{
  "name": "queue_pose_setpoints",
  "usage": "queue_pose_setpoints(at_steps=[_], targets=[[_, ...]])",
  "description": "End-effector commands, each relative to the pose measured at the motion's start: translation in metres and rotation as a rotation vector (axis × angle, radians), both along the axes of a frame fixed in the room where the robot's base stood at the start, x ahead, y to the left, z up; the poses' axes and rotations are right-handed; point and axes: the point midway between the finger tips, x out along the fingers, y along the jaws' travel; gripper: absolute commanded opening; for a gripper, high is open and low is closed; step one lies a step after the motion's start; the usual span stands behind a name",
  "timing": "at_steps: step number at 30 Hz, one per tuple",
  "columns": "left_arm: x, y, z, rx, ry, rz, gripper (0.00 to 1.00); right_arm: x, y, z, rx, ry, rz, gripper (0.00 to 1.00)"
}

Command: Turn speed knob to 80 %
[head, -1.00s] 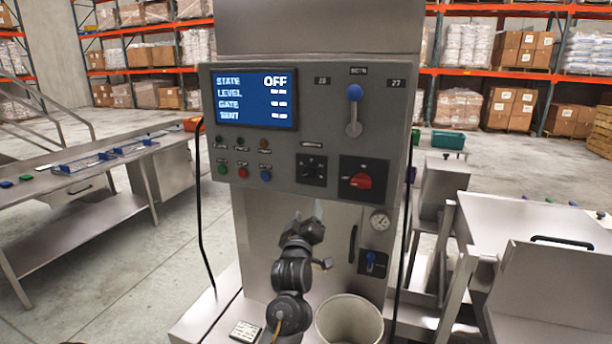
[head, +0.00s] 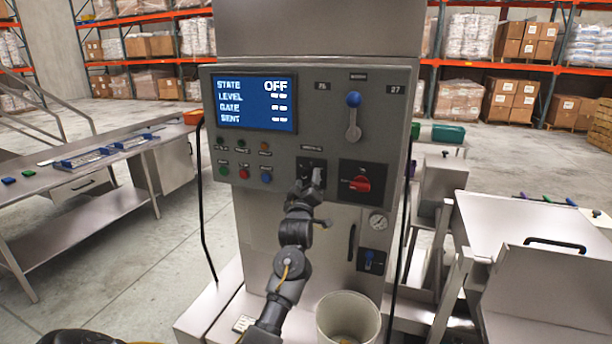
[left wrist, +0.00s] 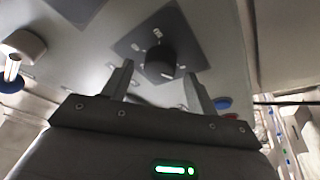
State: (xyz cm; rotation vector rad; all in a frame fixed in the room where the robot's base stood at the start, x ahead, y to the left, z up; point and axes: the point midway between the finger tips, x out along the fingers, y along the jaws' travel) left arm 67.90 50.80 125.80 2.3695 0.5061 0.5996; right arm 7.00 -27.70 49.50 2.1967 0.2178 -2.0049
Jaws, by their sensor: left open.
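The speed knob (left wrist: 160,58) is a black knob on a dark square plate, with pale marks around it in the left wrist view. In the head view the left gripper (head: 310,182) is in front of the plate. My right gripper is in neither view.
A red rotary switch (head: 360,184) is right of the knob, with a blue-tipped lever (head: 353,115) above. Coloured buttons (head: 244,174) are to the left. The screen (head: 255,103) reads OFF. A pale bucket (head: 346,300) stands below.

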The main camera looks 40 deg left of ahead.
Motion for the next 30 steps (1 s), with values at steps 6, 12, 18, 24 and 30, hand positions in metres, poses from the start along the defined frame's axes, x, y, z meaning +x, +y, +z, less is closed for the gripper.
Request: queue_pose_setpoints(at_steps=[6, 12, 18, 24, 30], targets=[[0.0066, 0.0038, 0.002, -0.001, 0.0, -0.001, 0.58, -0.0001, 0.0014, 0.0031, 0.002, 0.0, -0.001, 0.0], [0.0065, 0.0037, 0.0016, 0.0, 0.001, -0.001, 0.57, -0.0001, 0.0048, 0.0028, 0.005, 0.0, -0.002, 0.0], [0.0061, 0.0038, 0.0016, 0.0, 0.001, -0.001, 0.31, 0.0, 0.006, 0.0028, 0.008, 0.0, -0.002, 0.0], [0.0062, 0.0075, 0.0014, 0.0, 0.001, -0.001, 0.14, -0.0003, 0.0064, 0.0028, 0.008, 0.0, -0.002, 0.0], [0.0056, 0.0052, 0.0007, 0.026, 0.01, 0.002, 0.14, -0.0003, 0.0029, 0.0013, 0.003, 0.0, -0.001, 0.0]])
